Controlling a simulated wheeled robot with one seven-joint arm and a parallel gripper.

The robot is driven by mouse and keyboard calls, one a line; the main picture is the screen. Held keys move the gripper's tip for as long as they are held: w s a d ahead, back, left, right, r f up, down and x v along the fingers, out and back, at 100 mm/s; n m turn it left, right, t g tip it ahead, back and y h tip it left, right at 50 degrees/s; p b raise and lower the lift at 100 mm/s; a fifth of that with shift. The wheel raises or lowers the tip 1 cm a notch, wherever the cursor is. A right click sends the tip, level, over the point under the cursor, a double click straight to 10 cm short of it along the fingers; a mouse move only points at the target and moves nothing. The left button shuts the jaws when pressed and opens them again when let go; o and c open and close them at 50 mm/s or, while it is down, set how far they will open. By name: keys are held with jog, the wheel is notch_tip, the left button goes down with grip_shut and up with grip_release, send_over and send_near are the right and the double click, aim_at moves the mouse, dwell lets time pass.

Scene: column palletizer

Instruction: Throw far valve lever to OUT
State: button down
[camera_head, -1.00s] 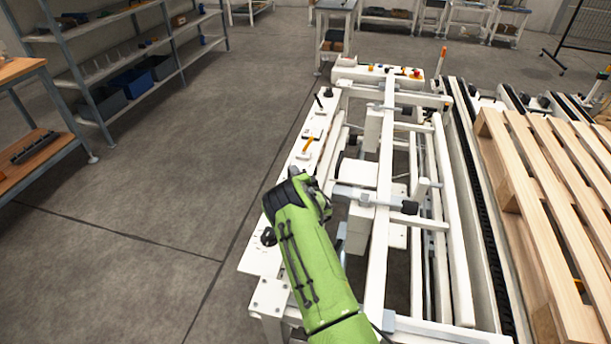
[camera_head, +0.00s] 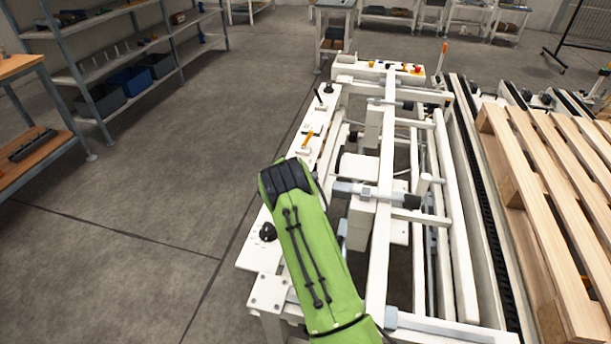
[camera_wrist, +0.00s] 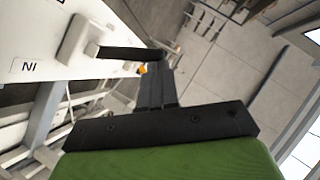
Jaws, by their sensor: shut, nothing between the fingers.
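In the wrist view, my gripper (camera_wrist: 156,95) is shut and empty. Beside its fingertips is a black lever (camera_wrist: 130,53) on a white block (camera_wrist: 82,42), mounted on a white panel; whether they touch I cannot tell. A small orange tip (camera_wrist: 142,69) shows just past the lever. In the head view, the machine's left panel carries an orange lever (camera_head: 308,138) and, farther back, a thin black lever (camera_head: 318,97). Which of these is the far valve lever I cannot tell. My green wrist hides the fingers and the panel below it there.
A black knob (camera_head: 268,232) sits on the near end of the panel. White frame rails (camera_head: 378,250) and a cylinder (camera_head: 365,191) lie right of my arm. Wooden pallets (camera_head: 560,190) stand farther right. The floor (camera_head: 150,210) left of the machine is clear.

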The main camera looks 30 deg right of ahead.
dwell(0.3)
jog(key=p+v, duration=0.2)
jog(key=v, duration=1.3)
jog(key=shift+s, duration=0.4)
jog(key=shift+a, duration=0.1)
